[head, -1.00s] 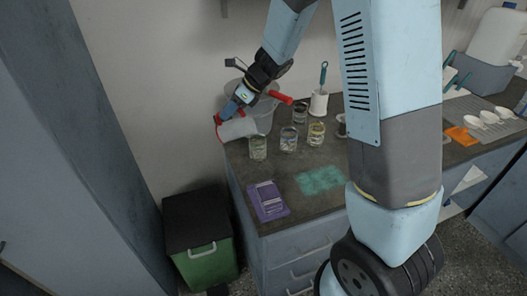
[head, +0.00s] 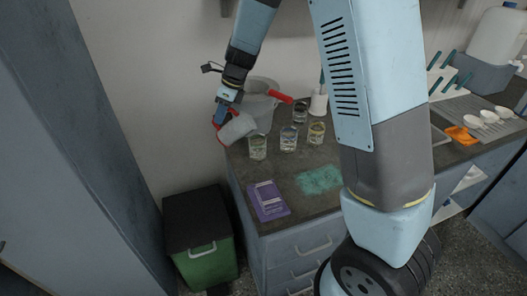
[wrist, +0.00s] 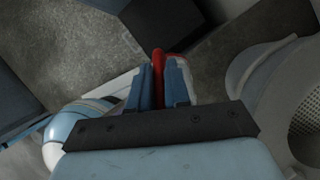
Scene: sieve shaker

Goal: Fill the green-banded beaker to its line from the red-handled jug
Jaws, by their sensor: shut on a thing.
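My gripper (head: 221,113) is shut on the red handle of the pale grey jug (head: 238,128). In the wrist view the blue fingers of my gripper (wrist: 159,88) close on both sides of the red handle (wrist: 158,62). The jug looks tilted, at the left edge of the counter, just left of the nearest glass beaker (head: 257,147). Other glass beakers stand to its right, one in the middle (head: 289,139) and one further right (head: 317,133). The band colours are too small to tell which is green. The jug's contents and any pouring stream cannot be made out.
A large grey vessel with a red handle (head: 262,103) stands behind the jug, close to my gripper. A purple book-like item (head: 268,200) and a teal patch (head: 318,180) lie on the counter's front. A green bin (head: 206,264) stands below on the floor.

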